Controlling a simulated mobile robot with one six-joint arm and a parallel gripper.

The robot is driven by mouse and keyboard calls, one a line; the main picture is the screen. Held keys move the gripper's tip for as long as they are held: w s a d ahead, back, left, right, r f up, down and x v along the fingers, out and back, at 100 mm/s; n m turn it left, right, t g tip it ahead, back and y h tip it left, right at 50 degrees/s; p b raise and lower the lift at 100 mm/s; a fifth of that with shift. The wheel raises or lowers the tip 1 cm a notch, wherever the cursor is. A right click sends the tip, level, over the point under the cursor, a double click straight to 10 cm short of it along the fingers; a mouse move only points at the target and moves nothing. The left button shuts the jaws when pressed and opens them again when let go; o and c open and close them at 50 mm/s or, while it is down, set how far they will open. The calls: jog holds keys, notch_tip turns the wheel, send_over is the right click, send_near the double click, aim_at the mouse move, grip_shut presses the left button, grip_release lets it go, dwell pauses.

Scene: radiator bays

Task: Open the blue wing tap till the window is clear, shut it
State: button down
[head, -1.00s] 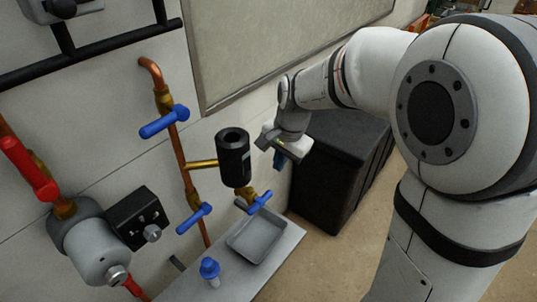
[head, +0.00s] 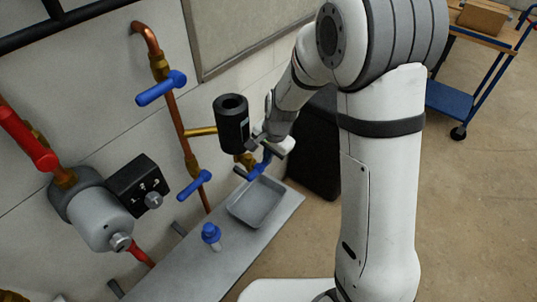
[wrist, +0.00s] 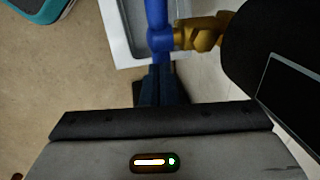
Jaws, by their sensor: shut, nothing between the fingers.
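A blue wing tap (head: 259,168) sits on a brass fitting just below the black cylinder (head: 231,122). In the wrist view the tap's blue handle (wrist: 157,18) runs up the picture beside its brass body (wrist: 200,34). My gripper (wrist: 160,72) is shut and empty, its fingertips at the near end of the handle; I cannot tell whether they touch it. In the head view the gripper (head: 262,150) is close above the tap and partly covers it. The cylinder's window (wrist: 297,98) shows as a dark pane; its contents cannot be made out.
A grey tray (head: 256,203) lies below the tap on a shelf (head: 205,262). A blue-capped bottle (head: 212,236) stands beside it. Two more blue taps, upper (head: 161,88) and lower (head: 194,186), are on the copper pipe. A black box (head: 318,150) stands behind my arm.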

jog(key=shift+d+f, duration=0.1)
jog(key=shift+f, duration=0.05)
jog(key=shift+w+d+f, duration=0.1)
dwell(0.4)
